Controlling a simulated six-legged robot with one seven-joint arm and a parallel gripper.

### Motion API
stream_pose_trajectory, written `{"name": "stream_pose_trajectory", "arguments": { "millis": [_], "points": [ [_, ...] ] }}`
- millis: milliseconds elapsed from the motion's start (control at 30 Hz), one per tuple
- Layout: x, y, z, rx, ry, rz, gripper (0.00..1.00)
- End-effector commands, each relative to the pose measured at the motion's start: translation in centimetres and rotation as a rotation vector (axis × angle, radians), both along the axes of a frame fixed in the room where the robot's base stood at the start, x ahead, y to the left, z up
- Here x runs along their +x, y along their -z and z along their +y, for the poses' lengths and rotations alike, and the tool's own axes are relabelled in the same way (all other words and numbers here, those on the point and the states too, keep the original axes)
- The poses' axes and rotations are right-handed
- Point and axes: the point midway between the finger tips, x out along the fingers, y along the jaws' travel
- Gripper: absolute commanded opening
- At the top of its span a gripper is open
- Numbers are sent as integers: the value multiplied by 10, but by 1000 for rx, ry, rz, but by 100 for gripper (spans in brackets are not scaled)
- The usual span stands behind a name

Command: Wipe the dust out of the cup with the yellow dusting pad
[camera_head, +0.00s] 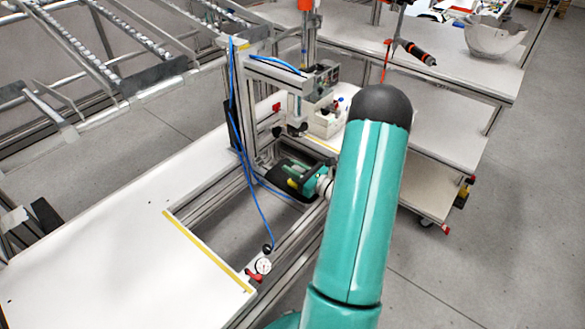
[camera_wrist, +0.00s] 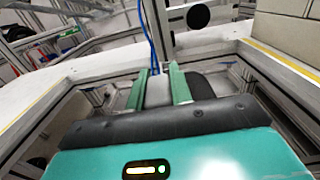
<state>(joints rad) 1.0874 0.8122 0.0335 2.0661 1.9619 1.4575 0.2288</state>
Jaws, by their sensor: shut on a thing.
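My gripper (camera_head: 308,181) reaches in low at the press frame in the head view, partly hidden by my own arm. Its green fingers (camera_wrist: 159,86) show in the wrist view, closed on a grey block. A small yellow patch, seemingly the dusting pad (camera_head: 293,183), shows at the fingertips in the head view. No yellow shows between the fingers in the wrist view. A dark, rounded shape (camera_wrist: 202,84) lies beyond and right of the fingers; I cannot tell whether it is the cup. The cup's inside and any dust are hidden.
An upright metal frame (camera_head: 250,100) with blue hoses stands just behind the gripper. A white table (camera_head: 110,235) with a yellow edge strip lies left of an open gap. A small bin (camera_head: 327,122) stands behind.

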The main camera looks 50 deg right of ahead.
Motion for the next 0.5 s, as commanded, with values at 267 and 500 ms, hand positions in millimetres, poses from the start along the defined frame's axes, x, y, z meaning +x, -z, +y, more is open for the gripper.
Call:
{"name": "stream_pose_trajectory", "arguments": {
  "millis": [267,500],
  "points": [
    [-12,10,-4,11,17,27,0],
    [-8,11,-4,10,16,29,0]
  ]
}}
